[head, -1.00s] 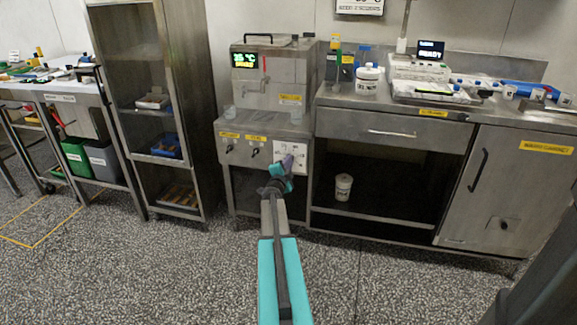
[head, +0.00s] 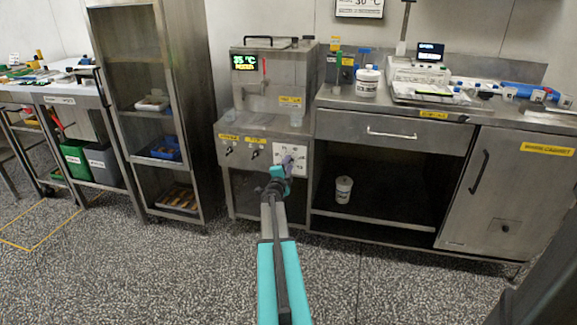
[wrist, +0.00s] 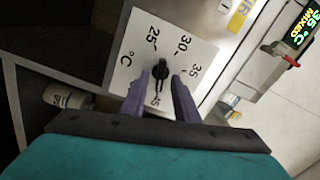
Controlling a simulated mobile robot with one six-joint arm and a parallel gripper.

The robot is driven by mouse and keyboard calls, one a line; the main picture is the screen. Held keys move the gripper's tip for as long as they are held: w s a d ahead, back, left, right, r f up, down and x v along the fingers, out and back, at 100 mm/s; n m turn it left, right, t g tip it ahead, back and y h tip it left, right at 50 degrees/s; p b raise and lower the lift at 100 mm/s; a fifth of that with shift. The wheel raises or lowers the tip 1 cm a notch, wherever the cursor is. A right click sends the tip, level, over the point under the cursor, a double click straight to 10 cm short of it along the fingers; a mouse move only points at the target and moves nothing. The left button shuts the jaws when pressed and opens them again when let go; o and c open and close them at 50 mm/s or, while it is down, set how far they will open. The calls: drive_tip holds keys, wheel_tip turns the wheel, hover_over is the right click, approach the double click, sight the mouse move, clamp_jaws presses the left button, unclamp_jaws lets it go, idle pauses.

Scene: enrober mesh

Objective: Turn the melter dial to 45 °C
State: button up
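The melter (head: 275,85) is a steel box on a cabinet, and its green display (head: 244,63) reads about 35 °C. The dial's white plate (head: 291,152) is on the cabinet front. In the wrist view the black dial knob (wrist: 161,69) sits on this plate (wrist: 130,62), among marks 25, 30 and 35; a mark near the fingers looks like 45. My gripper (wrist: 160,80) has its two purple fingers apart, one either side of the knob near its lower part. I see gaps and cannot tell any contact. In the head view my gripper (head: 289,163) partly covers the plate.
Two other black controls (head: 228,150) are left of the dial under yellow labels. The counter (head: 395,115) at right carries a white tub (head: 367,80) and a scale. An open shelf rack (head: 160,110) stands at left. The speckled floor in front is clear.

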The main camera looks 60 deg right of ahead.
drive_tip(key=shift+s, duration=0.1)
drive_tip(key=p+v, duration=0.1)
drive_tip(key=v, duration=1.2)
drive_tip(key=shift+a+p, duration=0.35)
drive_tip(key=shift+p, duration=0.05)
idle(0.6)
